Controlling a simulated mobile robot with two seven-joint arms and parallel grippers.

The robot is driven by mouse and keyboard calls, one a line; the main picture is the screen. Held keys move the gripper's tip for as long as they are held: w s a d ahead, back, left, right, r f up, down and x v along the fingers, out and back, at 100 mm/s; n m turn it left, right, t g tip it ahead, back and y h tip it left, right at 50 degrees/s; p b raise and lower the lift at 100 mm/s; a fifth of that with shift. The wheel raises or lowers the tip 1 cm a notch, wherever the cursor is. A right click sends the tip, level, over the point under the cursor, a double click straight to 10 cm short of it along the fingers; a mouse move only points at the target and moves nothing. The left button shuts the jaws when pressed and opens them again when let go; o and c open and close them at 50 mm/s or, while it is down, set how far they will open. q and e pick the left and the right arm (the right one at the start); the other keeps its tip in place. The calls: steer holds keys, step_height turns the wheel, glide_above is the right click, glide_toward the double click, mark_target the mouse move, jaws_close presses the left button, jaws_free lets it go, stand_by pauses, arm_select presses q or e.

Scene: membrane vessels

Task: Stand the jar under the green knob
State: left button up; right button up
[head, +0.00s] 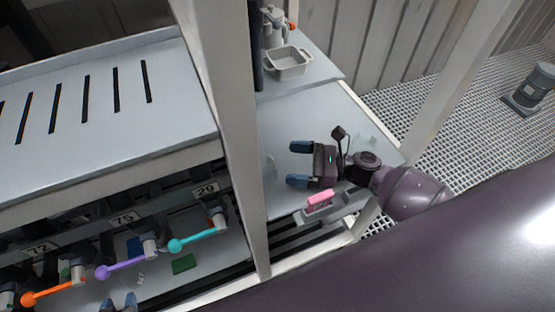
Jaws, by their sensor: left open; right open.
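My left gripper (118,305) is open at the bottom edge, mostly cut off. A teal lever with a ball end (174,246) is the nearest to a green knob on the rack front; a small green part (65,272) shows near the orange lever. No jar is visible under the teal lever.
A purple lever (101,272) and an orange lever (28,299) sit left of the teal one. A green pad (183,264) lies on the shelf below. A white post (233,130) separates rack and side table (300,110). A pink block (320,199) and a grey tray (288,62) are nearby.

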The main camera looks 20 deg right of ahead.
steer(key=v, duration=0.5)
steer(key=shift+s+d, duration=0.1)
steer(key=shift+d, duration=0.15)
steer(key=shift+s, duration=0.1)
stand_by(0.3)
